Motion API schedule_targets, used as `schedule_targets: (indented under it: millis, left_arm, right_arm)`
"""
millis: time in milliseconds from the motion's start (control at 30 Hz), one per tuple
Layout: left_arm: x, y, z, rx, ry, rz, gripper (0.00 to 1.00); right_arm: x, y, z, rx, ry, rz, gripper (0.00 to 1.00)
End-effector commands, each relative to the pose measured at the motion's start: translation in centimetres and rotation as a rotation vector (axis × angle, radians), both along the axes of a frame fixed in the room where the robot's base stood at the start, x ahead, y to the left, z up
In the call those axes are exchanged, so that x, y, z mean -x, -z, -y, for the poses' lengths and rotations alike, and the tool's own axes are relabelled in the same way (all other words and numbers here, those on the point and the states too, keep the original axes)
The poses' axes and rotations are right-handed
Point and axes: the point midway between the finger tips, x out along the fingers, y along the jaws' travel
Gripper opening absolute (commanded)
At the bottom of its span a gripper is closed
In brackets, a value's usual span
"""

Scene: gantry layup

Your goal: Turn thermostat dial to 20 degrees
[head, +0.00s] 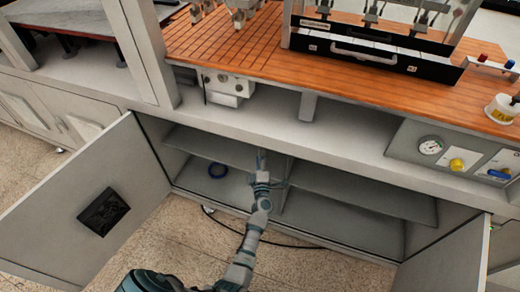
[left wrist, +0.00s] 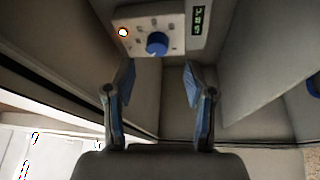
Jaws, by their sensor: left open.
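The thermostat panel (left wrist: 137,39) shows at the top of the left wrist view, pale, on a wall inside the cabinet. Its blue round dial (left wrist: 157,43) sits near the panel's lower edge. A lit orange lamp (left wrist: 123,32) is left of the dial, and a dark display with green digits (left wrist: 198,19) is to its right; I cannot read the digits surely. My left gripper (left wrist: 159,80) is open and empty, its fingers either side of the line to the dial and apart from it. In the head view my left gripper (head: 262,170) reaches into the open cabinet; the thermostat is not visible there.
The cabinet's left door (head: 75,205) and right door (head: 450,262) stand open. A shelf (head: 350,185) and a middle divider crowd the inside. A dark cable (head: 275,243) lies on the floor. The wooden worktop (head: 370,85) overhangs above.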

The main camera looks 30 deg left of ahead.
Motion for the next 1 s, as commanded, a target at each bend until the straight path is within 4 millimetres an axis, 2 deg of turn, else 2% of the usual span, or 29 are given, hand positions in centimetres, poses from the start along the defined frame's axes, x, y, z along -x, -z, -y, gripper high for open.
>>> schedule_targets:
  millis: [33, 200, 333, 500, 1000]
  left_arm:
    - [1.1, 0.2, 0.7, 0.001, -0.001, -0.001, 0.54]
    - [3.8, 0.8, 2.5, 0.002, -0.002, -0.002, 0.54]
    - [5.0, 0.9, 3.4, 0.000, -0.002, -0.001, 0.54]
    - [5.6, 1.0, 3.7, 0.000, -0.003, -0.001, 0.54]
    - [5.5, 1.0, 3.9, -0.010, 0.008, -0.010, 0.54]
  right_arm:
    - [0.0, 0.0, 0.0, 0.000, 0.000, 0.000, 0.40]
    - [0.0, 0.0, 0.0, 0.000, 0.000, -0.001, 0.40]
    - [0.0, 0.0, 0.0, -0.001, 0.001, -0.001, 0.40]
    - [0.0, 0.1, 0.0, 0.000, 0.001, -0.002, 0.40]
    - [-0.1, 0.2, 0.0, 0.000, 0.001, -0.006, 0.40]
